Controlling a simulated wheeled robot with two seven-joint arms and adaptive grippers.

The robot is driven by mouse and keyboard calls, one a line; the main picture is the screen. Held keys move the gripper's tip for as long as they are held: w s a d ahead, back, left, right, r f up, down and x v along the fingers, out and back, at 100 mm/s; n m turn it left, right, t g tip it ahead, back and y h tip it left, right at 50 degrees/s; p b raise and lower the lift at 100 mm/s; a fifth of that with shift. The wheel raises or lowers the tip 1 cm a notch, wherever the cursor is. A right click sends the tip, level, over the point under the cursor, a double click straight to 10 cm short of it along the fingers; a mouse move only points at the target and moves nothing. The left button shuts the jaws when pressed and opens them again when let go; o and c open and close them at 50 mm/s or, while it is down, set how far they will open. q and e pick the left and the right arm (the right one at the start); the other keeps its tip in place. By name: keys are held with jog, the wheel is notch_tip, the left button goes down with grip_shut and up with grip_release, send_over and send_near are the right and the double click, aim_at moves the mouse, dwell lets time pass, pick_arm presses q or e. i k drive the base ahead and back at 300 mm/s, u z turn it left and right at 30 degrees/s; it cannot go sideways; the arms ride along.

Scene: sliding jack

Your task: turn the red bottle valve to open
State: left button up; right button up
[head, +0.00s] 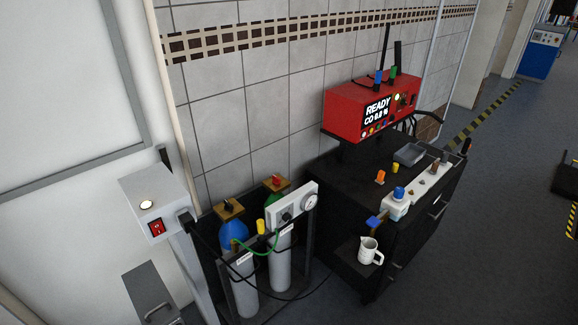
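Gas bottles stand against the tiled wall at the lower middle of the head view. A small red valve (276,177) sits on a yellow-brown block on top of the green bottle (272,198). I cannot tell from here how far the valve is turned. A blue bottle (235,231) stands to its left, with a similar block and a dark knob (229,206) on top. A white panel with a round gauge (309,202) is in front of the green bottle and hides much of it. Neither of my grippers is in view.
A white box with a red switch (157,227) is at left. A black cabinet (335,195) with a red READY instrument (360,105) and white jug (368,252) is at right.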

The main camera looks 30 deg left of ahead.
aim_at(276, 181)
jog(key=u, duration=0.25)
jog(key=i, duration=0.75)
jog(key=u, duration=1.15)
jog(key=i, duration=0.7)
jog(key=u, duration=0.7)
